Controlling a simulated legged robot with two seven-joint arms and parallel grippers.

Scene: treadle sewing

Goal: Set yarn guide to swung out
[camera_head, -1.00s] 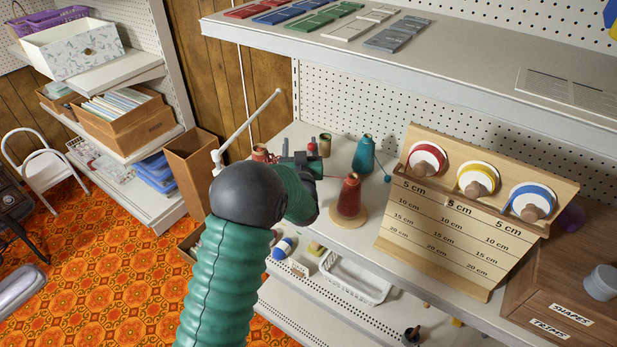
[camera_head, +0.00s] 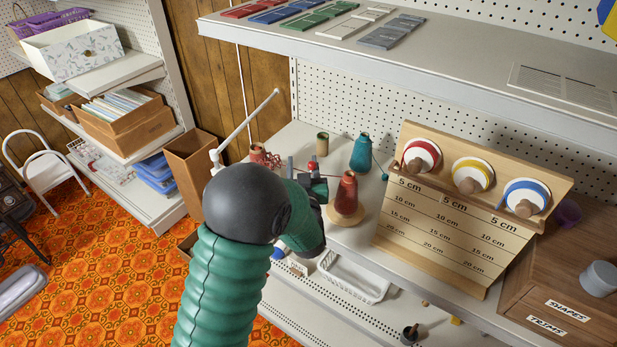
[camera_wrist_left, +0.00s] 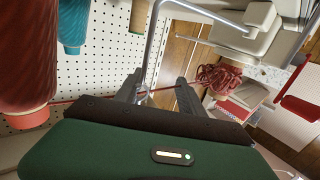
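A thin metal rod (camera_wrist_left: 152,50), which looks like the yarn guide, runs down between my left gripper's fingers in the wrist view and bends toward a pale machine body (camera_wrist_left: 250,28) at upper right. In the head view my gripper and arm hide most of that machine; a long pale rod (camera_head: 248,121) slants up behind my wrist. My left gripper (camera_wrist_left: 158,85) is open, its fingers either side of the rod; contact cannot be told. In the head view the left gripper (camera_head: 303,176) is beside a red yarn cone (camera_head: 347,192). My right gripper is not in view.
A teal cone (camera_head: 361,153) stands behind the red cone. A wooden measuring board (camera_head: 452,222) with ribbon spools is to the right. A shelf (camera_head: 450,62) overhangs the bench. Red yarn (camera_wrist_left: 218,78) bunches beyond the fingers, with a strand crossing behind them.

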